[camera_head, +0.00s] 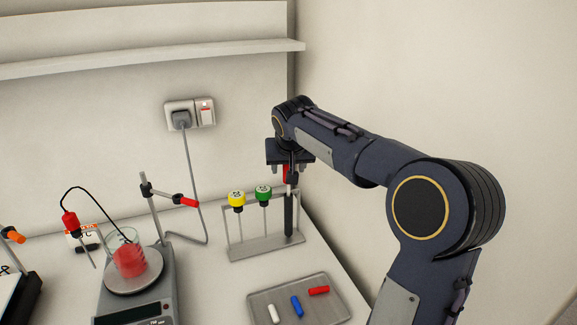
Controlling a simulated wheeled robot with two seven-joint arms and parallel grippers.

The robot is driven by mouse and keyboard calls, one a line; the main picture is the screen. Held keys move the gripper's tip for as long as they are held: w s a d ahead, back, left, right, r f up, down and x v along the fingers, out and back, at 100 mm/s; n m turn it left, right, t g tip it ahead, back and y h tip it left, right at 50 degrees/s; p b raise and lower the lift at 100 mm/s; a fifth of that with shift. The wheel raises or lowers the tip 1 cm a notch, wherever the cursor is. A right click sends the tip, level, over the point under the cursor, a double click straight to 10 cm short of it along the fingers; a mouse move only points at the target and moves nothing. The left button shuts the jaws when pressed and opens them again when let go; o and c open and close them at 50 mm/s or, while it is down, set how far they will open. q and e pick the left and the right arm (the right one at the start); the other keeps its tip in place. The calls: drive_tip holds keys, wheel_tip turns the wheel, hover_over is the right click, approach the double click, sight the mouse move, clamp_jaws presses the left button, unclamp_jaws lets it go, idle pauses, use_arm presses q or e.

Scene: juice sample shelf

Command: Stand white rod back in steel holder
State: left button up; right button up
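A steel holder (266,249) with a flat base and upright frame stands on the bench. A yellow-topped piece (237,199) and a green-topped piece (263,193) stand in it. A dark upright piece (288,217) is at its right end. A short white rod (274,314) lies in the steel tray (336,304). My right gripper (289,181) points down over the holder's right end. A red part (286,174) shows between its fingers. The picture is too small to tell whether they grip it. My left gripper is not in view.
A blue piece (296,306) and a red piece (319,290) also lie in the tray. A beaker of red liquid (130,261) stands on a device (147,299) to the left, beside a clamp stand (152,207). A wall stands close on the right.

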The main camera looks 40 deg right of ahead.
drive_tip(key=v, duration=0.8)
drive_tip(key=shift+f, duration=0.1)
drive_tip(key=s+a+f+n+y, duration=0.2)
drive_tip(key=s+a+f+y, duration=0.1)
drive_tip(key=s+a+f, duration=0.6)
drive_tip(key=s+a+f+n+y, duration=0.3)
drive_tip(key=s+a+f, duration=0.7)
drive_tip(key=s, duration=0.5)
drive_tip(key=shift+s+a+y, duration=0.35)
drive_tip(key=shift+a+y, duration=0.45)
